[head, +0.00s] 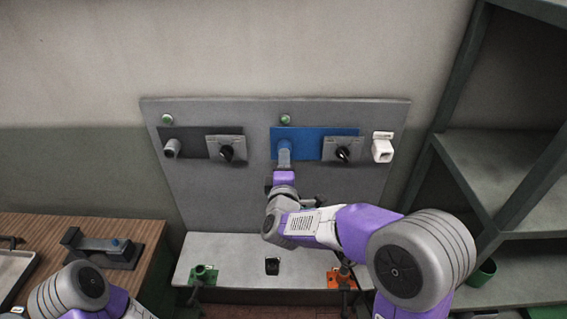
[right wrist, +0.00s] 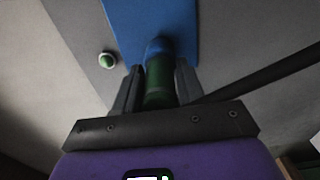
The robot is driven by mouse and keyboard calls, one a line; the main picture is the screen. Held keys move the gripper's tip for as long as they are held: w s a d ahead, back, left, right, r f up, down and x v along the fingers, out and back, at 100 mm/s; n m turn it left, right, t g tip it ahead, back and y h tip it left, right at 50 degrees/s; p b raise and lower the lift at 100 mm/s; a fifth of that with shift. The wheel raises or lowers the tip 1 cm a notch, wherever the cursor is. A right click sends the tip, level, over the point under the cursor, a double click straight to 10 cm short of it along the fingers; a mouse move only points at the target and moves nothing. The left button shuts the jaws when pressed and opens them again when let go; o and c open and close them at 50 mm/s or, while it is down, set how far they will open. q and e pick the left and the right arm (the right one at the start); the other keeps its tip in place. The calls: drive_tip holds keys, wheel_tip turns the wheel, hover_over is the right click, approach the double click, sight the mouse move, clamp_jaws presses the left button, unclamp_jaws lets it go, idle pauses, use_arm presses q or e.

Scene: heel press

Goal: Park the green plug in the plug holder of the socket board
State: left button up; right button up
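The green plug (right wrist: 160,82) is between the fingers of my right gripper (right wrist: 158,88) in the right wrist view. The fingers look closed on its sides. Its far end meets the blue socket (right wrist: 158,47); I cannot tell how deep it sits. In the head view my right gripper (head: 284,172) is in front of the grey-blue socket (head: 284,150) on the blue plate (head: 311,142) and hides the plug. A white square-mouthed holder (head: 382,149), likely the plug holder, is at the right of the grey socket board (head: 222,190). My left gripper is out of view.
Black rotary switches (head: 226,153) (head: 343,154) and a grey socket (head: 172,148) stick out from the board. A green clamp (head: 203,274) and an orange clamp (head: 341,277) stand on the ledge below. Shelves (head: 490,160) are at right; a wooden table (head: 140,234) is at left.

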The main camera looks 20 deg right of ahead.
clamp_jaws()
drive_tip(key=shift+s, duration=0.1)
drive_tip(key=shift+p+v, duration=0.65)
drive_tip(key=shift+v, duration=2.25)
